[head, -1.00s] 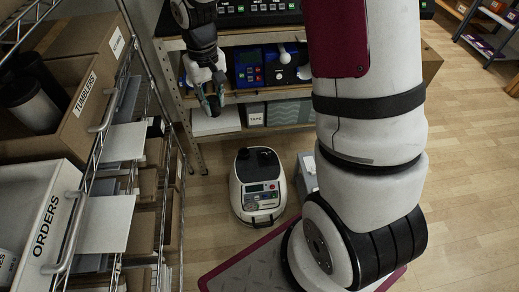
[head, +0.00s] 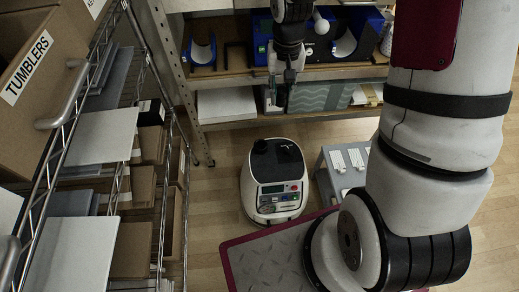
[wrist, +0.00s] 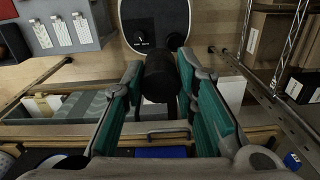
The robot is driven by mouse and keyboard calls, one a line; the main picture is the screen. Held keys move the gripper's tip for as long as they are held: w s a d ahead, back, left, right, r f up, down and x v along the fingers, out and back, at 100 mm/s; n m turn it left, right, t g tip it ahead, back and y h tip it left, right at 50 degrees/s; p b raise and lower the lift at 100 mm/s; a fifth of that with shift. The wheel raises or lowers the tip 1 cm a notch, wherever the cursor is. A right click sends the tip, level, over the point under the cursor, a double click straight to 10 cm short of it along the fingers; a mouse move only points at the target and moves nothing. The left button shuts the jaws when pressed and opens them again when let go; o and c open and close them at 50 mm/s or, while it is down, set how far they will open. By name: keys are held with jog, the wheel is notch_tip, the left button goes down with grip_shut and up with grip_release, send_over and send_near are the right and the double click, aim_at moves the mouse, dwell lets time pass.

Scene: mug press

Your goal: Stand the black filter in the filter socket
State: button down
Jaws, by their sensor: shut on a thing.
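My gripper (wrist: 162,92) is shut on the black filter (wrist: 160,76), a dark cylinder between its green-padded fingers in the wrist view. In the head view my gripper (head: 289,80) hangs in front of the shelf, above and behind the white machine; the filter is too dark to make out there. The white machine (head: 283,217) stands on the floor with a control panel and dark round parts on its black top. It also shows at the top of the wrist view (wrist: 155,20), beyond the filter. I cannot tell which part is the filter socket.
A grey stand (head: 345,165) with white labels is right of the machine. The shelf (head: 240,76) behind holds blue fixtures and boxes. A wire rack (head: 175,150) with bins is at left. A red-edged grey plate (head: 265,262) is in front.

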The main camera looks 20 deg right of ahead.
jog(key=d+f+m+b, duration=0.4)
jog(key=f+b, duration=0.6)
jog(key=f, duration=0.6)
jog(key=m+b, duration=0.4)
jog(key=b, duration=0.9)
send_over(261, 142)
jog(key=s, duration=0.2)
jog(key=f, duration=1.4)
jog(key=shift+a+f, duration=0.35)
jog(key=shift+f, duration=0.05)
jog(key=shift+f+b, duration=1.15)
jog(key=shift+f, duration=0.55)
jog(key=shift+f, duration=0.1)
jog(key=shift+f+b, duration=0.35)
jog(key=shift+f, duration=0.15)
jog(key=c, duration=1.3)
grip_release()
jog(key=shift+f, duration=0.15)
